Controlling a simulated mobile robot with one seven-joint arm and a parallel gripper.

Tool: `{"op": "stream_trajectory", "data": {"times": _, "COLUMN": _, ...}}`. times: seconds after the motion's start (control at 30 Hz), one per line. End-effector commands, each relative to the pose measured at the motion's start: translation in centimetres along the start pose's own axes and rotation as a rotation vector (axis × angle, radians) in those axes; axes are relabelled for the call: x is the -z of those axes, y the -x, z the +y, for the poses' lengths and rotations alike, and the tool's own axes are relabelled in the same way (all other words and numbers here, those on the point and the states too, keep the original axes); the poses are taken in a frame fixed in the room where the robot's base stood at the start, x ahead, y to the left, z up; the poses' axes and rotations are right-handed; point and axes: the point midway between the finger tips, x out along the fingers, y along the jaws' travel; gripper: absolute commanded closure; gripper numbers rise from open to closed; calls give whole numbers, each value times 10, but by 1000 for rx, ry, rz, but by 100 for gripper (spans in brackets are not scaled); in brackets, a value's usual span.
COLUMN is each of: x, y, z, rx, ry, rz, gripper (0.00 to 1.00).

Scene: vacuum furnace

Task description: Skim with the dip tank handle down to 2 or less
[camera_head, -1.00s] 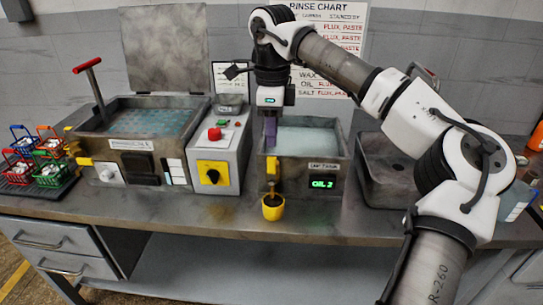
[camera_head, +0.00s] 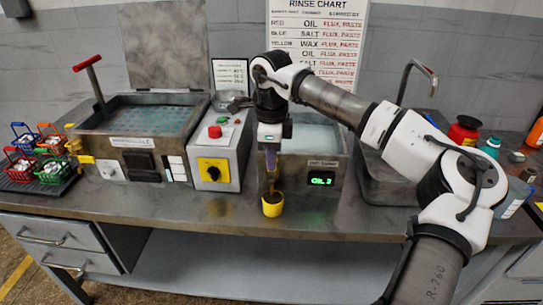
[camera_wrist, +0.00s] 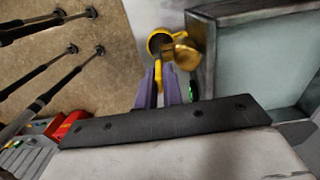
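The dip tank (camera_head: 328,150) stands mid-bench, full of pale liquid. Its green front display (camera_head: 320,179) appears to read OIL 3, though the digit is small. My gripper (camera_head: 271,168) points down at the tank's front left corner; it also shows in the wrist view (camera_wrist: 159,80). Its purple fingers are close together, with the narrow yellow dip tank handle (camera_wrist: 159,76) between them, seemingly gripped. A brass spout (camera_wrist: 186,52) lies just beyond the fingertips. A yellow cup (camera_head: 272,206) sits on the bench below; the fingers and spout partly cover it in the wrist view (camera_wrist: 158,40).
A larger tank (camera_head: 135,135) with a red T-handle (camera_head: 88,63) and a control box (camera_head: 214,172) stand left. Small coloured baskets (camera_head: 40,160) are far left. A sink (camera_head: 385,180) and several bottles are right. The bench front (camera_head: 190,210) is clear.

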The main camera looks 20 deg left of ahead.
Motion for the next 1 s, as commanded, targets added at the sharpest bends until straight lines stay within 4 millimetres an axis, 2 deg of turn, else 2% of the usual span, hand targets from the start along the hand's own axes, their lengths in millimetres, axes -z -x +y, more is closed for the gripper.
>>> {"op": "stream_trajectory", "data": {"times": 0.57, "x": 2, "y": -1, "z": 0, "rx": -1, "ry": -1, "rz": -28, "gripper": 100}}
{"op": "stream_trajectory", "data": {"times": 0.77, "x": 10, "y": -3, "z": 0, "rx": -1, "ry": -3, "rz": -123, "gripper": 100}}
{"op": "stream_trajectory", "data": {"times": 1.0, "x": 24, "y": -9, "z": 0, "rx": 0, "ry": -5, "rz": -324, "gripper": 100}}
